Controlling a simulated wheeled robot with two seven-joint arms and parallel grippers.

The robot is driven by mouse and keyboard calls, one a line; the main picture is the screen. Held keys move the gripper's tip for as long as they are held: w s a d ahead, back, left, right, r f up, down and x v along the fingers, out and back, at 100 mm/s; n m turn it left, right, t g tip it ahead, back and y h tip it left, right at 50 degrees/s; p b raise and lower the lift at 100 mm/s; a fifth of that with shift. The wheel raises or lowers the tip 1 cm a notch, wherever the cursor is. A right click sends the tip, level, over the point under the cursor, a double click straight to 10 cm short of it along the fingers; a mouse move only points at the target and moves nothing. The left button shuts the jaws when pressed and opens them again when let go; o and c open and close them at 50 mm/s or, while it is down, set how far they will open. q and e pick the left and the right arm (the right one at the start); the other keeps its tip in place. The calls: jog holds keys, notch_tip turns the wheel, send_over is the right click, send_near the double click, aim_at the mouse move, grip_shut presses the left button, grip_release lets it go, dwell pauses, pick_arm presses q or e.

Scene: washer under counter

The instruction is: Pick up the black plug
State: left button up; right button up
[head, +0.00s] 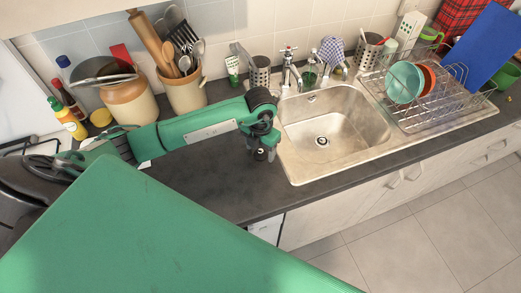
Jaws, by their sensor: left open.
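My left gripper (261,153) points down over the dark counter (205,180), just left of the sink. It is open. A small black round piece shows between and below its fingertips; it may be the black plug, but it is too small and too covered by the fingers to be sure. I cannot tell whether the fingers touch it. The sink drain (322,142) is a dark round spot with a pale ring in the basin. My right gripper is not in view.
The steel sink (290,168) is right of my gripper, with taps (288,65) behind it. A dish rack (425,115) with bowls stands farther right. Utensil pots (184,93), a jar (130,104) and bottles (68,118) line the back left. The front counter is clear.

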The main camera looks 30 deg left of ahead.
pick_arm(q)
jog(key=shift+f, duration=0.2)
jog(key=c, duration=1)
jog(key=shift+c, duration=0.3)
jog(key=shift+r, duration=0.15)
